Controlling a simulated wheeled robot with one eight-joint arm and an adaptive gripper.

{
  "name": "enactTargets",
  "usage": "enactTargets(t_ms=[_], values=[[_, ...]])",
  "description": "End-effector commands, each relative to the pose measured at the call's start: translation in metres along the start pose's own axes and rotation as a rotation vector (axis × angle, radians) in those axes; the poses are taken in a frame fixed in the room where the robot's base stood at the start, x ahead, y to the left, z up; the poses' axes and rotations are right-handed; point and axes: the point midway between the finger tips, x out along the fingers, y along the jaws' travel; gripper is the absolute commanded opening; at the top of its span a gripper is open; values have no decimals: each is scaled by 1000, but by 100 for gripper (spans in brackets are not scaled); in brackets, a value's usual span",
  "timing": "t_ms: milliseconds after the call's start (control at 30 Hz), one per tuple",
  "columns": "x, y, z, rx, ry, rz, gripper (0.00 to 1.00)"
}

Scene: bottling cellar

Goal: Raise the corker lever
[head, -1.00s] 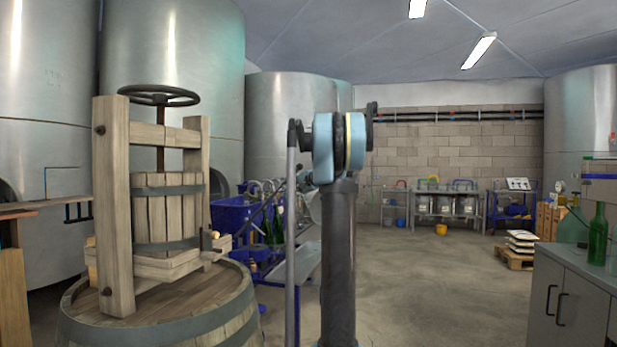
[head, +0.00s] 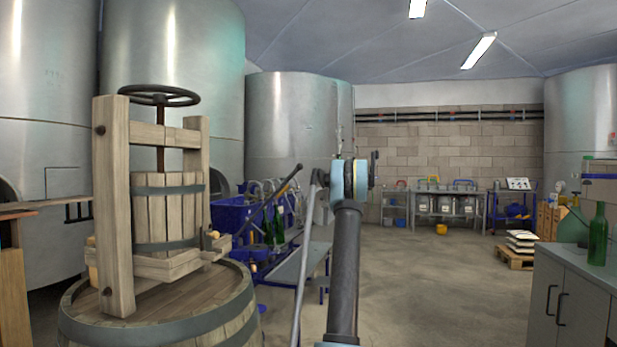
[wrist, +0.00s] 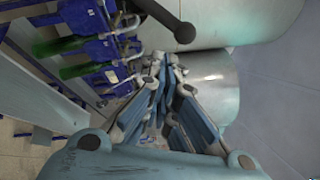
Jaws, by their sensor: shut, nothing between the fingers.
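In the wrist view, a dark rod with a rounded end (wrist: 172,22), apparently this lever, enters from the top edge. My gripper (wrist: 172,75) is shut and empty in the wrist view, its blue-grey fingers converging below the rod's rounded end in the picture. A gap shows between them there; the depth is hard to judge. In the head view my arm hides most of the gripper.
Green bottles (wrist: 62,46) sit in the blue frame beside the lever. A wooden press (head: 160,200) stands on a barrel (head: 190,312) at left. Steel tanks (head: 290,120) stand behind. A grey cabinet (head: 575,290) is at right. Open floor (head: 430,290) lies between.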

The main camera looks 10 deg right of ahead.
Motion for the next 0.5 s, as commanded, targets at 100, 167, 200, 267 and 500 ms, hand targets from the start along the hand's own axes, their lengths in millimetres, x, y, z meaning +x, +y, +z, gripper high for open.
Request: enactTargets(t_ms=[100, 167, 200, 267, 500], values=[[0, -6, -28, 34, 13, -44, 0], [0, -9, -37, 48, 18, -62, 0], [-1, -10, -42, 55, 21, -71, 0], [-1, -12, -49, 64, 24, -83, 0], [-2, -14, -56, 75, 28, -97, 0]])
